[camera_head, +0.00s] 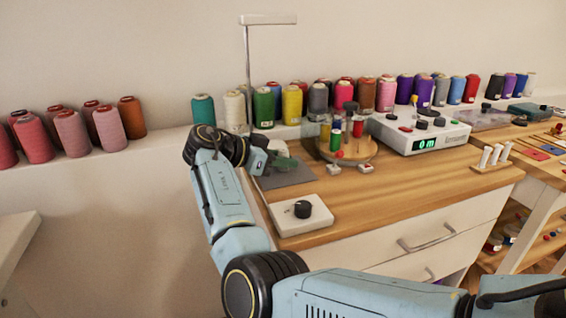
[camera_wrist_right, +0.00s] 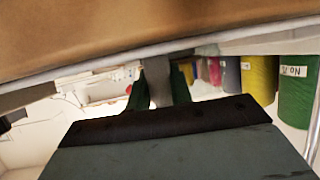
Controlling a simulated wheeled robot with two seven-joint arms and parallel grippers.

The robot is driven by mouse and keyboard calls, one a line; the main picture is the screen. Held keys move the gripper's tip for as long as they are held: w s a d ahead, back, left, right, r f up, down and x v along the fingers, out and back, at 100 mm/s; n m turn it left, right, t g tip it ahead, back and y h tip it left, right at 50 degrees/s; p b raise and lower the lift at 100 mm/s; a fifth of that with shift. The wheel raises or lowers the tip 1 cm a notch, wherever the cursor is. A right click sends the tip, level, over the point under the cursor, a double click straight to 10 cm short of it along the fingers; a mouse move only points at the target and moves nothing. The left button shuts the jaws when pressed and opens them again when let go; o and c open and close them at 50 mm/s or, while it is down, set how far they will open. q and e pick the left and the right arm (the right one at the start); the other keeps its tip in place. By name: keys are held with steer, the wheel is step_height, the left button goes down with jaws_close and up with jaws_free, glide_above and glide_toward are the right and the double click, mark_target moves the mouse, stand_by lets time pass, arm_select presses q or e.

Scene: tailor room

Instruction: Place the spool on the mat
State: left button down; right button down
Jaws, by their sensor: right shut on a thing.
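The dark grey mat (camera_head: 288,176) lies at the left end of the wooden table. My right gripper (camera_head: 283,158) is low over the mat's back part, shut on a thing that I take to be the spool. In the right wrist view, the dark green fingers (camera_wrist_right: 164,90) stand either side of a narrow grey shape, the spool (camera_wrist_right: 158,80), mostly hidden. I cannot tell whether it touches the mat. My left gripper is out of view.
A round wooden stand (camera_head: 350,153) with small coloured spools is right of the mat. A white box with a black knob (camera_head: 300,214) is in front. A lamp post (camera_head: 248,75) and large thread cones (camera_head: 264,108) stand behind.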

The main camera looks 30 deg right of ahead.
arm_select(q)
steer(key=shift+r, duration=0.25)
arm_select(e)
steer(key=shift+f, duration=0.15)
steer(key=c, duration=1.3)
jaws_free()
steer(key=shift+o, duration=0.2)
steer(key=shift+r, duration=0.2)
steer(key=p+v, duration=0.1)
steer(key=v, duration=0.3)
steer(key=shift+a+r+p, duration=0.2)
steer(key=shift+a+p, duration=0.1)
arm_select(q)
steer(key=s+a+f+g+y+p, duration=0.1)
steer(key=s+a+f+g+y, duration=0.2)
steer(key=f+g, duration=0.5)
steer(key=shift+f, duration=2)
arm_select(e)
steer(key=v, duration=0.7)
steer(key=shift+a, duration=0.15)
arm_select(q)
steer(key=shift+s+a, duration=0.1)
arm_select(e)
steer(key=shift+w, duration=0.1)
